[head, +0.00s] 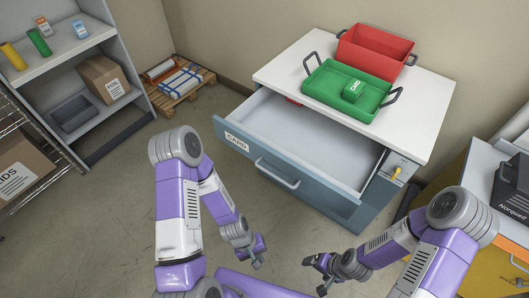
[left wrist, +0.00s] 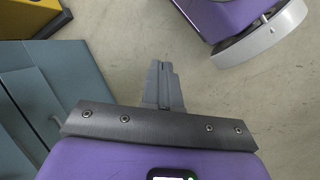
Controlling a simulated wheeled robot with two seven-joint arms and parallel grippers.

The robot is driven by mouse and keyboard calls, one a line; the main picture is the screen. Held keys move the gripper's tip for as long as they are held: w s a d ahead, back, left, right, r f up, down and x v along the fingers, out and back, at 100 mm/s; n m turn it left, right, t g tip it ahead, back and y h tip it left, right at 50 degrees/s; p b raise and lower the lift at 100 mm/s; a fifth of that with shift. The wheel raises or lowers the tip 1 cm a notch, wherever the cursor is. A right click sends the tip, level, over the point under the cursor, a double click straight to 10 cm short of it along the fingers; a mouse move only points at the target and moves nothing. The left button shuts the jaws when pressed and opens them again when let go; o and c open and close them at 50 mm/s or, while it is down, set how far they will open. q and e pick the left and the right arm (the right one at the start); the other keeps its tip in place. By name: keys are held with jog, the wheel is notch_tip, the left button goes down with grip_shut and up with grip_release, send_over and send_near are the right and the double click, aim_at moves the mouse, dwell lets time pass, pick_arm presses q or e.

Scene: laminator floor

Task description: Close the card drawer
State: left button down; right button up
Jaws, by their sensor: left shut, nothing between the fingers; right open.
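The card drawer (head: 320,191) stands pulled out of the blue-grey cabinet in the head view, its white interior empty where I see it. A "CARD" label and a grey bar handle (head: 278,176) are on its front. My left gripper (head: 257,262) is shut and empty, low in front of the drawer and apart from the handle. Its closed fingers (left wrist: 165,85) show over bare floor in the left wrist view, with blue-grey panels (left wrist: 45,95) to the left. My right gripper (head: 318,278) is open and empty, to the right of the left one.
A green tray (head: 330,90) and a red tray (head: 372,52) sit on the white cabinet top (head: 425,105). A yellow key (head: 397,172) is at the cabinet's right front. Shelves (head: 65,62) and a pallet (head: 180,92) stand left. A yellow cabinet (head: 485,262) is at right.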

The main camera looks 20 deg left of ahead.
pick_arm(q)
jog(key=s+n+g+h, duration=0.1)
jog(key=n+h, duration=0.2)
jog(key=n, duration=0.6)
pick_arm(e)
jog(key=shift+o, duration=0.3)
jog(key=shift+s+a+f, duration=0.1)
jog(key=shift+s+f, duration=0.1)
pick_arm(q)
jog(key=n+t+y+b, duration=0.1)
jog(key=n+t, duration=1.8)
jog(key=n, duration=1.5)
send_near(254, 154)
jog(key=b+x, duration=0.3)
jog(key=x, duration=0.3)
jog(key=shift+s+r, duration=0.1)
jog(key=shift+r, duration=0.05)
jog(key=shift+w+d+b, duration=0.25)
jog(key=shift+w+b, duration=0.1)
jog(key=shift+w, duration=0.1)
pick_arm(e)
jog(key=shift+f, duration=2.15)
